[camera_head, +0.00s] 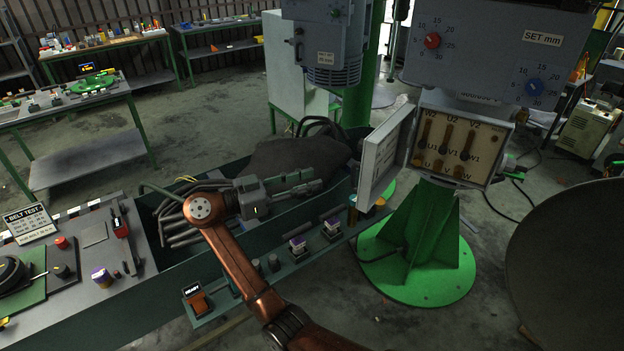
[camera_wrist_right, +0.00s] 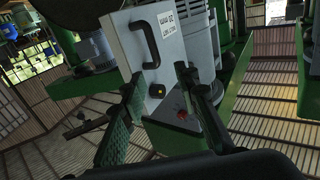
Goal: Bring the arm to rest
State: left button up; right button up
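My right arm (camera_head: 240,262), brown-orange, reaches up from the bottom centre of the head view. Its grey right gripper (camera_head: 314,180) points right over the dark green trough. In the right wrist view the two fingers of the right gripper (camera_wrist_right: 160,78) stand apart with nothing between them. Behind them is a pale panel with a black handle (camera_wrist_right: 150,45), apart from the fingers as far as I can tell. My left gripper is in neither view.
The green trough (camera_head: 170,318) holds grey hoses (camera_head: 180,225) and a dark heap (camera_head: 297,160). An open terminal box (camera_head: 462,148) and green pedestal (camera_head: 425,265) stand right of the gripper. A bench with a belt test sign (camera_head: 30,222) is at left.

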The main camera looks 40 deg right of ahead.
dwell(0.3)
jog(key=s+d+f+n+t+y, duration=0.2)
jog(key=s+d+f+n, duration=0.15)
jog(key=f, duration=0.85)
jog(key=s+d+f+n+t+y, duration=0.25)
jog(key=d+f+n, duration=0.2)
jog(key=f, duration=0.75)
jog(key=s+d+f+n+t+y, duration=0.2)
jog(key=s+d+f+n, duration=0.15)
jog(key=f, duration=0.85)
jog(key=s+a+f+n+y, duration=0.45)
jog(key=s+f, duration=0.35)
jog(key=f, duration=0.2)
jog(key=s+a+f+n+y, duration=0.2)
jog(key=s+a+f+y, duration=0.1)
jog(key=s+a, duration=0.3)
jog(key=s+a+f+n+y, duration=0.3)
jog(key=s+a, duration=0.2)
jog(key=s, duration=0.2)
jog(key=s+f, duration=0.2)
jog(key=f, duration=1.3)
jog(key=s+f, duration=0.2)
jog(key=f, duration=1.2)
jog(key=s+f+n+g, duration=0.1)
jog(key=s+f+g, duration=0.1)
jog(key=s+f, duration=1.5)
jog(key=shift+s+a, duration=0.4)
jog(key=shift+s, duration=0.7)
